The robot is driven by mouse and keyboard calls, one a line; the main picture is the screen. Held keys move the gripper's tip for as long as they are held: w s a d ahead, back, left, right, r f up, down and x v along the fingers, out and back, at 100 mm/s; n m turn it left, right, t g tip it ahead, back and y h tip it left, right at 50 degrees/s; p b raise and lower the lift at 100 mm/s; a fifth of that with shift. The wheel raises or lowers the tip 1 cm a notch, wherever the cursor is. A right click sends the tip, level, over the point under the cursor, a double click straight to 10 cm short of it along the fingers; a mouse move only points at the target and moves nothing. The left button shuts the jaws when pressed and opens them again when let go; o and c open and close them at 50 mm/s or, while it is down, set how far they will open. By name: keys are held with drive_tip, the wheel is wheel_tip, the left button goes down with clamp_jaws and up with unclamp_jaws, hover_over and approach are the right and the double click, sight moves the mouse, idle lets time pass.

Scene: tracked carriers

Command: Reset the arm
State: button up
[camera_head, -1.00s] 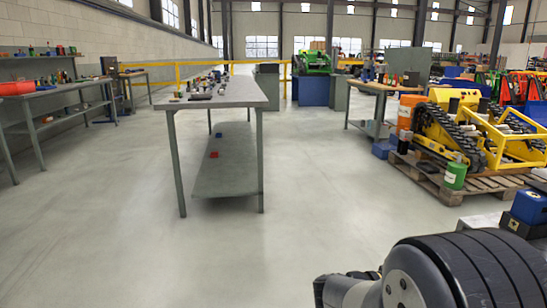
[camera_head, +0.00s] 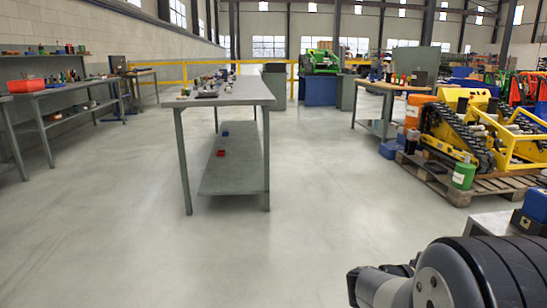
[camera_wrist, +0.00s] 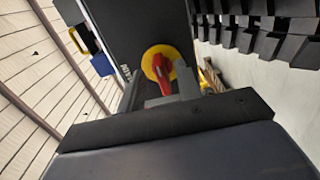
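My arm (camera_head: 450,275) reaches in at the lower right of the head view, with a dark ribbed cover and a grey joint. My gripper's fingers cannot be made out in the head view. In the wrist view a dark bar and a grey surface of my own arm end fill the bottom, with small grey parts of my gripper (camera_wrist: 172,97) above the bar. Whether it is open or shut cannot be told. Beyond them a red handle (camera_wrist: 162,72) on a yellow disc shows on a dark panel (camera_wrist: 135,28).
A yellow tracked carrier (camera_head: 455,130) rests on a pallet (camera_head: 462,195) at right. A workbench (camera_head: 60,90) lines the left wall. The floor between is clear.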

drive_tip(key=n+p, duration=0.3)
drive_tip(key=p, duration=0.1)
drive_tip(key=n+p, duration=0.3)
drive_tip(key=p, duration=0.2)
drive_tip(key=d+r+n+p, duration=0.1)
drive_tip(key=n+p, duration=0.1)
drive_tip(key=p, duration=0.3)
drive_tip(key=shift+w+d+n, duration=0.1)
drive_tip(key=shift+w+n, duration=0.1)
drive_tip(key=shift+n, duration=0.2)
drive_tip(key=shift+p, duration=0.3)
